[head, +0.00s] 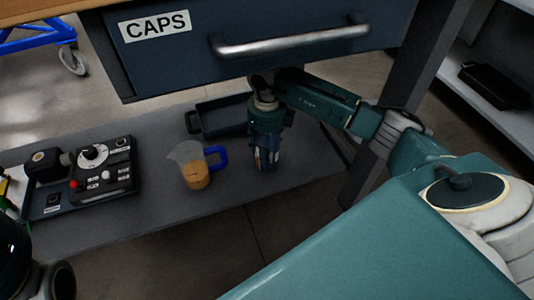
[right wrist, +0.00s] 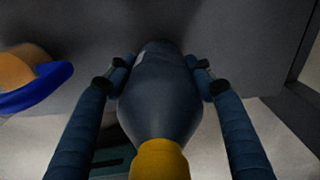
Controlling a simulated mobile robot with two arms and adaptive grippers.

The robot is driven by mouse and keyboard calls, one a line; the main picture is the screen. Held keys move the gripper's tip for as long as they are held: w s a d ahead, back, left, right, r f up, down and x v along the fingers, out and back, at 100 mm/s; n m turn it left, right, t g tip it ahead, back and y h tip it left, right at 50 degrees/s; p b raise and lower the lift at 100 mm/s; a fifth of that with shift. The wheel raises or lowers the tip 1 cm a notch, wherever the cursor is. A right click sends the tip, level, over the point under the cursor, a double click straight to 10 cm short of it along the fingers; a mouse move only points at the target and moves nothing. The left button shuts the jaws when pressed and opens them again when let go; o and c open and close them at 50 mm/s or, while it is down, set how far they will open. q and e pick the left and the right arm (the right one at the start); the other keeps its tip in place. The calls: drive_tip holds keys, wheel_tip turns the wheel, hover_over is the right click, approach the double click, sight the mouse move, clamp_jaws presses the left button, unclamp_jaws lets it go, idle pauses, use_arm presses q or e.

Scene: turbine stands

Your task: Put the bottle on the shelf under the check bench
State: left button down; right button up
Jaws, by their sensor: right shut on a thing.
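The bottle (right wrist: 160,100) is dark blue with a yellow cap (right wrist: 158,160). My right gripper (right wrist: 160,72) is shut on it, one finger on each side of its body. In the head view the bottle (head: 265,158) is upright and partly hidden by the gripper. It is over the right part of the grey shelf (head: 235,212) under the check bench. I cannot tell whether its base touches the shelf. My left gripper is not in view.
A jug (head: 193,172) with a blue handle stands left of the bottle, a dark tray (head: 222,118) behind. A control box (head: 103,170) sits at the left. The CAPS drawer (head: 270,62) overhangs the shelf; a bench leg (head: 385,125) stands right.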

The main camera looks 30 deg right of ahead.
drive_tip(key=shift+f, duration=0.3)
drive_tip(key=shift+r, duration=0.15)
drive_tip(key=shift+f, duration=0.2)
drive_tip(key=o, duration=1.3)
drive_tip(key=shift+c, duration=0.2)
drive_tip(key=shift+r, duration=0.1)
